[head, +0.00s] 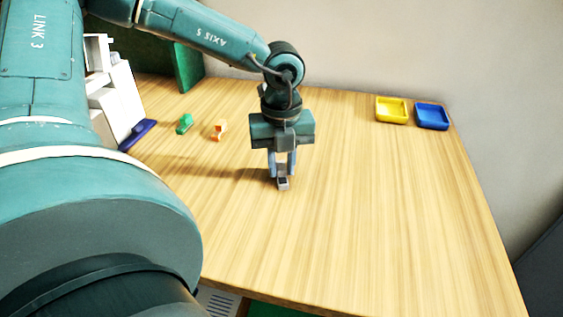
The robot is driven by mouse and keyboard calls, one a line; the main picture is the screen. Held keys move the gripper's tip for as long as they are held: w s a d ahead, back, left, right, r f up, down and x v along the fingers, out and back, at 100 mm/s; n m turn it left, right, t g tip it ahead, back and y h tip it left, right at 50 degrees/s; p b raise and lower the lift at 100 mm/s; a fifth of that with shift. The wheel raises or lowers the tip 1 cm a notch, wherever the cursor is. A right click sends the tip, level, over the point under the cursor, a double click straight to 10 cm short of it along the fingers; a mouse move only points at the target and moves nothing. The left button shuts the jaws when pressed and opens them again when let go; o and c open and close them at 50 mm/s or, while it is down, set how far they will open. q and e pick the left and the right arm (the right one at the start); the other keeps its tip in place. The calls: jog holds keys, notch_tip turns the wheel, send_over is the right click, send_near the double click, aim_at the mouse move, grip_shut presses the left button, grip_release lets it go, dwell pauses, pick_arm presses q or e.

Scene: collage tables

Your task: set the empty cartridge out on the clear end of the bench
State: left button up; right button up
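A small grey block with a dark patch, which looks like the cartridge (283,184), is between the fingertips of my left gripper (283,172). The gripper points straight down over the middle of the wooden bench (370,220), with its fingers closed on the block's sides. The block is at or just above the bench top; I cannot tell if it touches. Whether it is empty does not show. My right gripper is not in view.
A green piece (184,124) and an orange piece (220,130) lie left of the gripper. A white machine (115,98) with a dark blue part (138,134) stands at the left. A yellow tray (391,121) and a blue tray (432,128) sit back right. The bench's front and right are clear.

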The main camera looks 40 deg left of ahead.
aim_at(282, 168)
pick_arm(q)
jog(key=o, duration=0.4)
jog(key=shift+c, duration=0.2)
notch_tip(282, 168, up, 12)
jog(key=shift+r+p, duration=0.2)
jog(key=shift+p, duration=0.2)
dwell(0.3)
